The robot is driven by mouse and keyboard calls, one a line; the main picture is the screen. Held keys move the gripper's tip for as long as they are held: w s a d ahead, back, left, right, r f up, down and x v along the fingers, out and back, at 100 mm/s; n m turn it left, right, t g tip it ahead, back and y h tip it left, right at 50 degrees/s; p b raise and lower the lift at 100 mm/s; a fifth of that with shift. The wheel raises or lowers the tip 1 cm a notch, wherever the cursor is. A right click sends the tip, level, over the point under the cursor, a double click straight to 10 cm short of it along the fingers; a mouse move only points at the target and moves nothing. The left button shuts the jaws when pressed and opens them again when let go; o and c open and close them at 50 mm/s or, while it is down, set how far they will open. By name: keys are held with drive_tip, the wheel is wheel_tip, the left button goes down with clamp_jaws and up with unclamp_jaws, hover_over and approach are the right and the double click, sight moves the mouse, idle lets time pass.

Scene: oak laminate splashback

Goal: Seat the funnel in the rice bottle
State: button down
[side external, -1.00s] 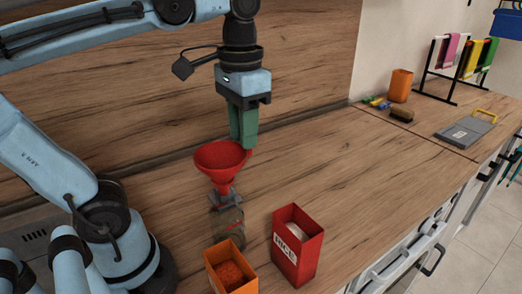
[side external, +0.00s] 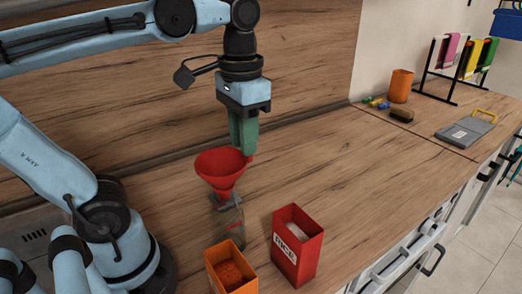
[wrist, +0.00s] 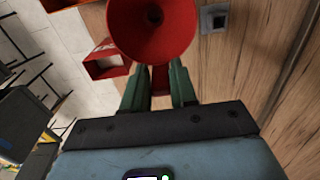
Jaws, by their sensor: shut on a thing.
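A grey collar (side external: 229,203) surrounds the bottle's neck area. In the wrist view the funnel's mouth (wrist: 152,25) fills the top centre, with the red grip part between my fingers (wrist: 160,85).
An orange cup (side external: 401,86), a towel rack (side external: 434,70) and a grey board (side external: 466,129) are far right. The middle counter is clear.

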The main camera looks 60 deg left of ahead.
drive_tip(key=shift+f, duration=0.75)
drive_tip(key=c, duration=0.8)
unclamp_jaws()
wheel_tip(320, 180, up, 12)
drive_tip(key=shift+r, duration=0.1)
drive_tip(key=shift+f, duration=0.2)
wheel_tip(320, 180, down, 12)
drive_tip(key=shift+r, duration=0.25)
idle(0.6)
